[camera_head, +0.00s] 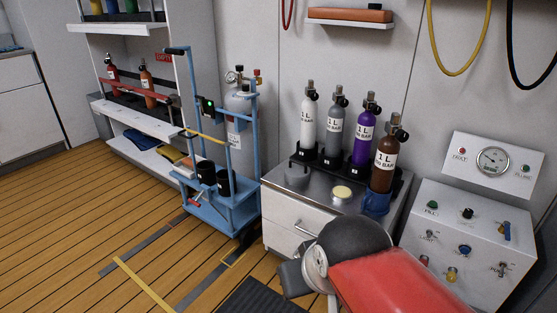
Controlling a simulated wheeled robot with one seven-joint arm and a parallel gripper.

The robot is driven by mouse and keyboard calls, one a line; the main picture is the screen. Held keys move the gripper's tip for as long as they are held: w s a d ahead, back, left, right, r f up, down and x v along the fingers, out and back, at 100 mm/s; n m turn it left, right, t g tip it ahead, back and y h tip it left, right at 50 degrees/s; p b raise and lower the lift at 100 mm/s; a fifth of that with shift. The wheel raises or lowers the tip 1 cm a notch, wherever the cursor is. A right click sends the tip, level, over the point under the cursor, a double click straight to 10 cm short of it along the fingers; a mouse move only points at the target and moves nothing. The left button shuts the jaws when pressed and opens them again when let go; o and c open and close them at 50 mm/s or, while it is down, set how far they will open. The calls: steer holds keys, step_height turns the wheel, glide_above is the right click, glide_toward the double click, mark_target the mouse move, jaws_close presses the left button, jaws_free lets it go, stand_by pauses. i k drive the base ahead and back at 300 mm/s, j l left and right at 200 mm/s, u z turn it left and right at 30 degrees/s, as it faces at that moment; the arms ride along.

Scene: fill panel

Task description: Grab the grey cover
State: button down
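A small grey round piece (297,175), which looks like the grey cover, lies on the steel top of the white drawer cabinet (290,217), near its left edge and in front of the bottle rack. It is low in contrast against the metal, so its exact shape is hard to tell. A pale yellow round piece (342,192) lies to its right on the same top. My arm shows at the bottom as a red link and a dark joint, in front of the cabinet. My gripper's fingers are not in view.
White (308,125), grey (336,130) and purple (365,137) bottles stand in a dark rack behind. A blue cart (220,212) stands left; a control panel (455,240) stands right.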

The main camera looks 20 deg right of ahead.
mark_target(297, 174)
steer(key=i+l+u, duration=0.6)
steer(key=l, duration=0.3)
steer(key=i, duration=0.1)
